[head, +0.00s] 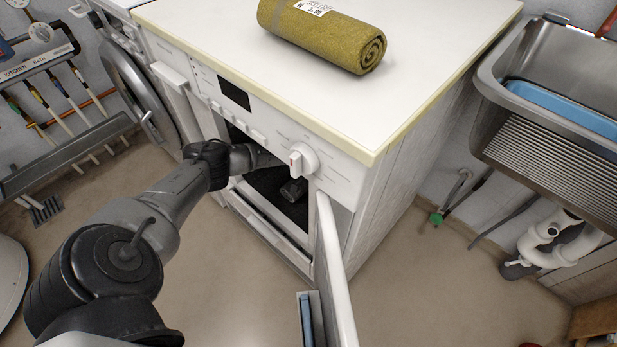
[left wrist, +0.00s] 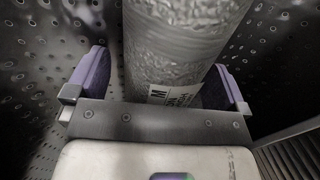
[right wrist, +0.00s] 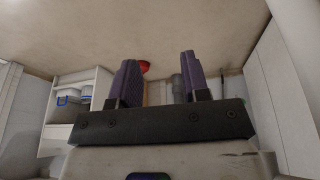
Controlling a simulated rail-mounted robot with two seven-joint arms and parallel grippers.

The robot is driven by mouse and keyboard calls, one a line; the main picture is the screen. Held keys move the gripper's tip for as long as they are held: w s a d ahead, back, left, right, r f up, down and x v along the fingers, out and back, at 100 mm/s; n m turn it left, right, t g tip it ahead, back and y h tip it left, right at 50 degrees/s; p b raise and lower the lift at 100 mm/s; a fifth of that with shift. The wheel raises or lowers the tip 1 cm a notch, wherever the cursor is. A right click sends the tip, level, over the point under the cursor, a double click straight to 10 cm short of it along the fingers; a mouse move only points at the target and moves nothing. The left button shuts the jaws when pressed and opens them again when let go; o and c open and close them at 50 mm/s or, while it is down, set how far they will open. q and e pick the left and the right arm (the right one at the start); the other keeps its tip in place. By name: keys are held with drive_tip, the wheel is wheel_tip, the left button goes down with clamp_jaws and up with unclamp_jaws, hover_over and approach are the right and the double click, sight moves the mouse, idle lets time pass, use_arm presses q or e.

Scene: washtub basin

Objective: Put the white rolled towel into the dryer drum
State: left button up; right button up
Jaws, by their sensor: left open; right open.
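The white rolled towel (left wrist: 185,38), greyish in the shade and with a printed label, lies inside the perforated metal dryer drum (left wrist: 40,75) in the left wrist view. My left gripper (left wrist: 156,85) is open, with one finger on each side of the roll; whether they touch it I cannot tell. In the head view my left arm reaches into the front opening of the white dryer (head: 345,185), and the towel is hidden there. The dryer door (head: 335,275) stands open. My right gripper (right wrist: 162,82) is open and empty, away from the dryer, over the floor.
An olive rolled towel (head: 325,32) with a label lies on the dryer top. A steel sink (head: 555,150) holding a blue item stands at right. Another front-loading machine (head: 135,90) is at left. A white shelf unit (right wrist: 80,110) shows in the right wrist view.

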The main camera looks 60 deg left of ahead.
use_arm(q)
drive_tip(key=shift+p+v, duration=1.85)
drive_tip(key=shift+v, duration=0.25)
drive_tip(key=shift+s, duration=0.1)
